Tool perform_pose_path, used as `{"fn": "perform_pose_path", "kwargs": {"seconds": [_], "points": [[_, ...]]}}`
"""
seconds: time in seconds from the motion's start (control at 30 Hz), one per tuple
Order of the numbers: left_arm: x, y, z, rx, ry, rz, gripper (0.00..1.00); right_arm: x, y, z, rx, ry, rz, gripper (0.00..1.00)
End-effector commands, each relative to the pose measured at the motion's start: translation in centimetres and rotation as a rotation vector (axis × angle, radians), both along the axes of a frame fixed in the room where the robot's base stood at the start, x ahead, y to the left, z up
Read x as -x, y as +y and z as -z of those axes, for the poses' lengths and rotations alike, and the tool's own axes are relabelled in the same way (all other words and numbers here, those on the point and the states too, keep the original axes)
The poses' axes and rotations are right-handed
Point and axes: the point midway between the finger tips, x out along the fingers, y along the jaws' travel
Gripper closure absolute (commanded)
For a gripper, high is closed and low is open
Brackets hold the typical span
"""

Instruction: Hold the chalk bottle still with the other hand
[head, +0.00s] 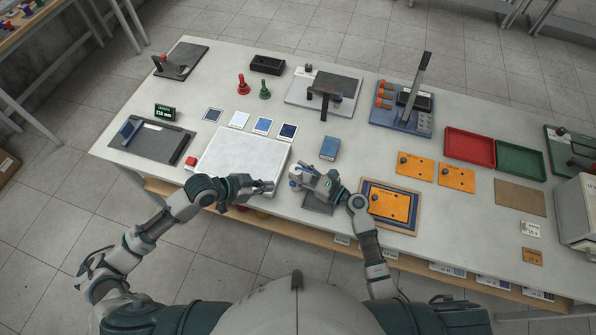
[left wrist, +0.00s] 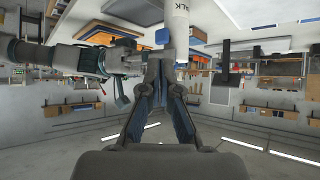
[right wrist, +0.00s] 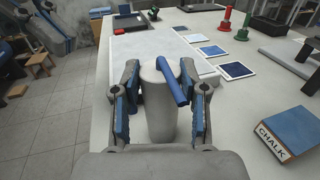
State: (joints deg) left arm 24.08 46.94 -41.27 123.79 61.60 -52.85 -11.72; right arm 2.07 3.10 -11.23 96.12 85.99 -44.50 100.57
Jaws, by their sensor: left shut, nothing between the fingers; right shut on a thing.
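The chalk bottle is a pale cylinder (right wrist: 160,120) between the fingers of my right gripper (right wrist: 160,95) in the right wrist view. A slanted blue bar (right wrist: 160,82) shows at its top; I cannot tell what it belongs to. Part of the bottle's lettered label shows in the left wrist view (left wrist: 179,28). In the head view my right gripper (head: 314,182) holds it near the front edge, mostly hidden by the fingers. My left gripper (head: 272,186) is shut and empty, its tips just left of the bottle; contact cannot be told.
A blue chalk box (head: 330,148) stands behind the right gripper. A large white slab (head: 240,158) lies behind the left gripper, with a red block (head: 191,162) at its left. An orange plate on a board (head: 390,205) lies to the right. Table space between the slab and chalk box is clear.

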Motion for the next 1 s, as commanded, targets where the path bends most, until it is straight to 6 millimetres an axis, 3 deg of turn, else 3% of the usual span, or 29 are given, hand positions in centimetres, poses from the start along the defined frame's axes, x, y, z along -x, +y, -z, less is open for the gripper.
{"fn": "perform_pose_path", "kwargs": {"seconds": [0.27, 0.6, 0.8, 1.0], "points": [[0.3, 0.0, 0.3, 0.006, 0.003, 0.0, 1.0, 0.0, 0.3, 0.1, 0.004, 0.001, 0.0, 0.97], [5.3, -3.1, 4.4, 0.054, -0.006, -0.101, 1.0, 0.0, 0.3, 0.1, 0.003, 0.002, 0.0, 0.97], [7.5, -2.9, 6.0, 0.054, -0.007, -0.215, 1.0, 0.0, 0.2, 0.1, 0.003, 0.002, 0.0, 0.97], [8.2, -2.5, 6.6, 0.046, -0.005, -0.264, 1.0, -0.1, 0.2, 0.1, 0.003, 0.002, 0.0, 0.97]]}}
